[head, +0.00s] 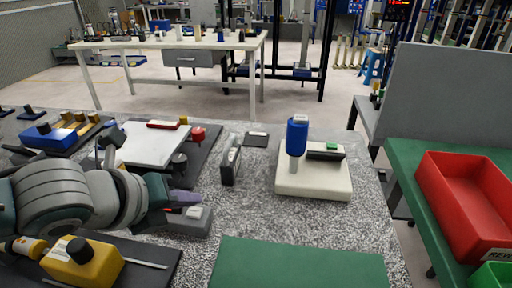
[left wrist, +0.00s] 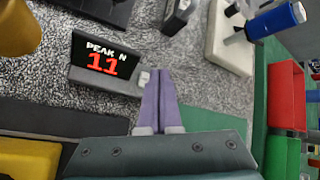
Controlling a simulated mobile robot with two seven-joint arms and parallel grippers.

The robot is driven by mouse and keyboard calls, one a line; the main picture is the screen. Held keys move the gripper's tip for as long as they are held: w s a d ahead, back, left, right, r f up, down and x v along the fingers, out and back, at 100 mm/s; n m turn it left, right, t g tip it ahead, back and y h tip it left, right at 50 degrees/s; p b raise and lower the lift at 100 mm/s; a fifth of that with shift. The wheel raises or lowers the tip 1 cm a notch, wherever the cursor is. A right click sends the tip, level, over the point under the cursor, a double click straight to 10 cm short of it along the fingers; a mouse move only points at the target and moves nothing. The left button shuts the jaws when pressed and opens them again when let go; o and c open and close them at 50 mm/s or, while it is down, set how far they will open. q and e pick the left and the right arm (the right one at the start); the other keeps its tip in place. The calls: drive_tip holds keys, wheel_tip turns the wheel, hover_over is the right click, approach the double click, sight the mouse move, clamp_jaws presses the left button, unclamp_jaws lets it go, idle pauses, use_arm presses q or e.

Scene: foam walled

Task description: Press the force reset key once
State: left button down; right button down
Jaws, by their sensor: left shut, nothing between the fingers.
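The force readout (left wrist: 105,65) is a grey wedge-shaped box whose black screen shows "PEAK N" and a red 11 in the left wrist view. Its grey body (head: 187,224) also shows in the head view, partly behind my left gripper (head: 186,203). A small pale key (left wrist: 144,79) sits at the box's edge beside the screen. My left gripper (left wrist: 158,72) is shut and empty, its purple fingers together with the tips close beside the key. I cannot tell whether they touch it. My right gripper is in neither view.
A white-based fixture (head: 313,182) with a blue cylinder stands right of the readout. A yellow block (head: 82,265) lies front left, a green mat (head: 300,265) in front. A red bin (head: 465,195) is at right.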

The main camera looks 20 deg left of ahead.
use_arm(q)
drive_tip(key=shift+f, duration=0.1)
idle(0.7)
drive_tip(key=shift+f, duration=0.35)
drive_tip(key=shift+f+b, duration=0.45)
drive_tip(key=shift+b, duration=0.05)
idle(0.5)
drive_tip(key=shift+r, duration=0.15)
drive_tip(key=shift+r+p, duration=0.7)
drive_tip(key=shift+p, duration=0.35)
wheel_tip(320, 180, up, 5)
drive_tip(key=p, duration=0.5)
idle(0.6)
